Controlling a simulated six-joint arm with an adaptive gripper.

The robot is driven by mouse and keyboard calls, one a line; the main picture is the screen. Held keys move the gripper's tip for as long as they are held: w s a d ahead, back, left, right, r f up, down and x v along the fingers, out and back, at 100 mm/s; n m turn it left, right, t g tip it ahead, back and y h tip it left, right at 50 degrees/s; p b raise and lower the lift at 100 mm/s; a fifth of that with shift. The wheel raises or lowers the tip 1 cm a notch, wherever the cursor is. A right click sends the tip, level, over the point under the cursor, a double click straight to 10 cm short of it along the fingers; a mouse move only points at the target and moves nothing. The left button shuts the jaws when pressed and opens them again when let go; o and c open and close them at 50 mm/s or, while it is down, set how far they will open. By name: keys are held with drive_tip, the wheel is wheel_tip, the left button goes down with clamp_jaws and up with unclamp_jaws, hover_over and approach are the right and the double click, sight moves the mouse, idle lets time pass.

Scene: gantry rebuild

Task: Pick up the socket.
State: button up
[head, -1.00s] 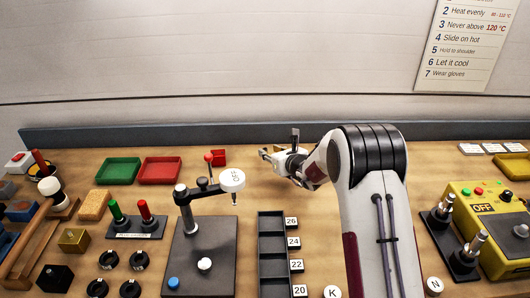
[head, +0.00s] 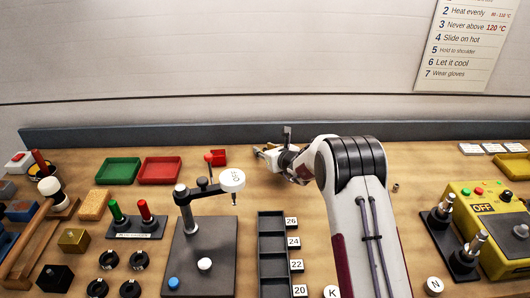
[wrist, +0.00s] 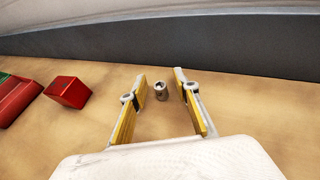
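The socket (wrist: 160,91) is a small grey metal cylinder with a dark hole in its top. It stands upright on the wooden bench in the wrist view. My gripper (wrist: 159,79) is open, with one yellow-padded finger on each side of the socket near the fingertips. A gap shows on both sides, so neither finger seems to touch it. In the head view my gripper (head: 261,153) is low near the back of the bench, and I cannot make out the socket there.
A red box (wrist: 68,91) lies left of my gripper. A dark back rail (head: 265,132) runs behind. The press arm (head: 232,180) stands front left, beside a slotted rack (head: 271,242). A small metal piece (head: 395,187) lies right of my arm. The bench around the socket is clear.

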clamp_jaws()
drive_tip(key=shift+r, duration=0.15)
drive_tip(key=shift+r, duration=4.9)
